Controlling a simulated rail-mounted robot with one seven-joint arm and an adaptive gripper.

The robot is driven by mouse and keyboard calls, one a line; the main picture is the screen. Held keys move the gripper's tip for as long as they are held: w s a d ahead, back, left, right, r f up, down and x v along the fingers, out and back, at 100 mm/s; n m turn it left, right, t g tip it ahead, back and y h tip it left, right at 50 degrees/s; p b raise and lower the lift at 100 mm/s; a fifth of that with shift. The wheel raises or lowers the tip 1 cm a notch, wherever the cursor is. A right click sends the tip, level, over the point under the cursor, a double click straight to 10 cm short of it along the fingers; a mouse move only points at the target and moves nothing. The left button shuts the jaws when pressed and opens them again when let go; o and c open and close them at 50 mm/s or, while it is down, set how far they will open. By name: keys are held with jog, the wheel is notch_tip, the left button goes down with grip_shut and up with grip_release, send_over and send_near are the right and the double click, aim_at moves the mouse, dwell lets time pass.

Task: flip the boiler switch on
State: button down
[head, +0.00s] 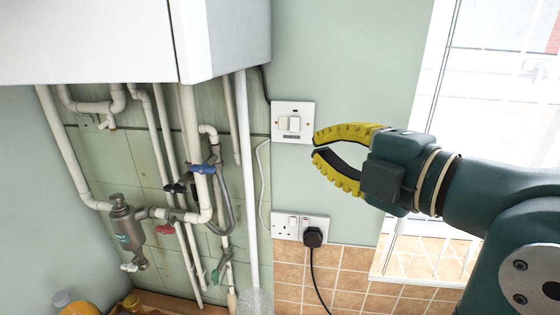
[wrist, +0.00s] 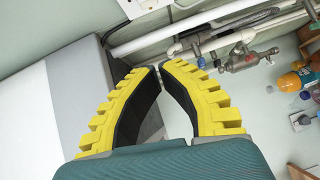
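The boiler switch (head: 304,108) is a white square wall plate with a white rocker, just below and right of the boiler (head: 90,40) in the head view. I cannot tell which way the rocker is set. My gripper (head: 315,146) has yellow ribbed fingers with black inner faces. Its tips are a little apart, with nothing between them. In the head view they appear just right of and below the plate's lower right corner; contact cannot be told. In the wrist view the fingertips (wrist: 158,67) show a narrow gap, and a white fixture at the top edge is cut off.
A double socket (head: 284,228) with a black plug (head: 313,237) is below the switch. White pipes (head: 247,180) and valves run down the wall at left. A bright window (head: 500,80) is at right. An orange bottle (wrist: 296,80) shows in the wrist view.

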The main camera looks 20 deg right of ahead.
aim_at(295, 124)
jog(key=shift+s+d+h, duration=0.25)
jog(key=shift+d+h, duration=0.05)
jog(key=shift+d, duration=0.55)
jog(key=shift+w, duration=0.1)
jog(key=p+x, duration=0.1)
jog(key=x, duration=0.3)
jog(key=d+p+x, duration=0.1)
jog(key=p+x, duration=0.1)
jog(key=x, duration=0.2)
jog(key=d+p+x, duration=0.1)
jog(key=p+x, duration=0.1)
jog(key=x, duration=0.2)
jog(key=shift+w+r, duration=0.1)
jog(key=shift+w, duration=0.3)
jog(key=shift+w+d, duration=0.25)
jog(key=shift+w, duration=0.05)
jog(key=shift+f, duration=0.25)
